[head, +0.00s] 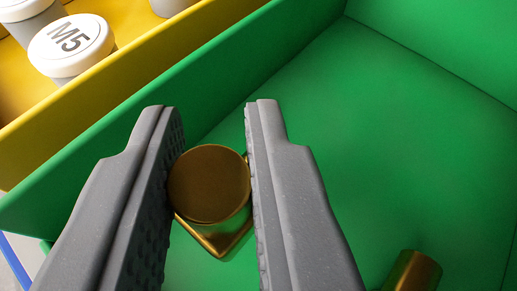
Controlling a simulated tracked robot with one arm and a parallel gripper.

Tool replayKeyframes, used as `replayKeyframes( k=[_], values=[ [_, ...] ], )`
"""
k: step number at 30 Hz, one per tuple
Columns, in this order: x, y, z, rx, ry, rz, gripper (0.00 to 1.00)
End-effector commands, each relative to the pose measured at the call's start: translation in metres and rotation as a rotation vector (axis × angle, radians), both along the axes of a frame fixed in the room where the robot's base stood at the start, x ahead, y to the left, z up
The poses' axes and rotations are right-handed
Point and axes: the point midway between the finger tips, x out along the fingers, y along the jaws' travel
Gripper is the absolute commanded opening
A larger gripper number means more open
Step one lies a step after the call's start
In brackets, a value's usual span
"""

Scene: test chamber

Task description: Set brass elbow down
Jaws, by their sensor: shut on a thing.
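My gripper (211,108) is shut on a brass elbow (209,183), which sits between its two grey fingers. The elbow's round end faces the camera, and an angled brass part shows below it. The elbow is over the green bin (400,120). I cannot tell whether it touches the bin's floor.
Another brass piece (414,271) lies in the green bin at the lower right, partly cut off by the picture edge. A yellow bin (110,92) with white-capped containers, one marked M5 (71,46), adjoins at the upper left. The green floor's middle and far part are clear.

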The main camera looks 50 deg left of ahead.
Motion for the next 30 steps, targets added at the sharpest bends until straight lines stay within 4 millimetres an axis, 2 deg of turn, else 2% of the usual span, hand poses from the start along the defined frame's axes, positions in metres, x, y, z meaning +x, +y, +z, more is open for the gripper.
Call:
replayKeyframes(
  k=[2,9,16,17,18,30],
  values=[
    [0.004,0.001,-0.001,-0.001,0.001,0.001,0.00],
    [0.004,0.001,-0.035,-0.001,0.002,0.002,0.00],
    [0.004,0.001,-0.036,-0.002,-0.001,0.002,0.00],
    [0.004,0.001,-0.036,-0.001,0.000,0.001,0.28],
    [0.004,0.001,-0.036,-0.001,0.000,0.001,0.39],
    [0.002,-0.004,-0.033,0.000,0.000,-0.001,0.41]
  ],
)
